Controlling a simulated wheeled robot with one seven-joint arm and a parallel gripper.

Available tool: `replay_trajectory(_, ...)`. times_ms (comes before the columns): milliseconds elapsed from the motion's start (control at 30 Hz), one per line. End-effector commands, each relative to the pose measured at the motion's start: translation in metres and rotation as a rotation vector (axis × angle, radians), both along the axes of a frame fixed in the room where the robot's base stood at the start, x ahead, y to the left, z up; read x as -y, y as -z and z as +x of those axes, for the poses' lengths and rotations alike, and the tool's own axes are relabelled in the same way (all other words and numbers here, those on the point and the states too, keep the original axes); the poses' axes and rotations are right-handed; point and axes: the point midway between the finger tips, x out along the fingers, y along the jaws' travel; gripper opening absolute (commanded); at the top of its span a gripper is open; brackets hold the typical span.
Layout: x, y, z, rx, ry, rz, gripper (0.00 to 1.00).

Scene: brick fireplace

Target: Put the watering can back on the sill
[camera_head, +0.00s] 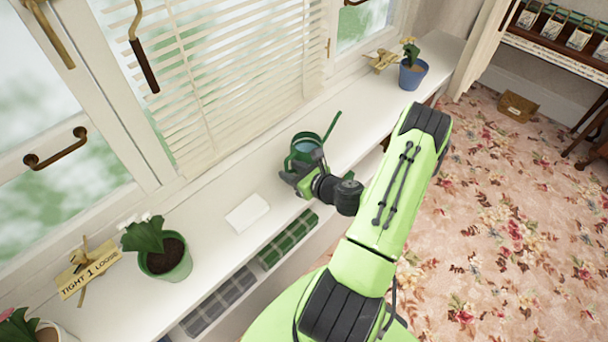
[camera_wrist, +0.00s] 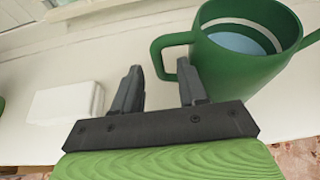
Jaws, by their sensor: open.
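The green watering can (camera_head: 304,146) stands upright on the white window sill (camera_head: 215,200), its spout pointing up and to the right in the head view. In the wrist view the watering can (camera_wrist: 245,60) is at the upper right, with pale blue inside it. Its handle loop (camera_wrist: 172,50) points left, just beyond my fingers. My gripper (camera_wrist: 160,85) is open with nothing between its fingers. The right finger overlaps the handle's lower part in the picture; I cannot tell whether they touch. In the head view my gripper (camera_head: 292,177) is beside the can, partly hiding it.
A white block (camera_head: 247,213) lies on the sill left of my gripper. A blue pot (camera_head: 412,75) is at the far right. Window blinds (camera_head: 220,75) hang behind.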

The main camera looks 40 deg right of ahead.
Motion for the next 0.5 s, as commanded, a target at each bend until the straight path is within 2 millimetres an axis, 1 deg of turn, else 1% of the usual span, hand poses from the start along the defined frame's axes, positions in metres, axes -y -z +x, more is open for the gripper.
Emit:
replay_trajectory(33, 0.002, -0.006, -0.014, -0.003, 0.010, 0.005, 0.42)
replay_trajectory(200, 0.002, -0.028, -0.059, -0.001, 0.010, 0.004, 0.42)
replay_trajectory(300, 0.001, -0.036, -0.070, -0.001, 0.005, 0.003, 0.42)
replay_trajectory(400, 0.001, -0.038, -0.078, 0.001, 0.003, 0.002, 0.42)
replay_trajectory(500, 0.000, -0.038, -0.082, 0.002, -0.002, -0.001, 0.42)
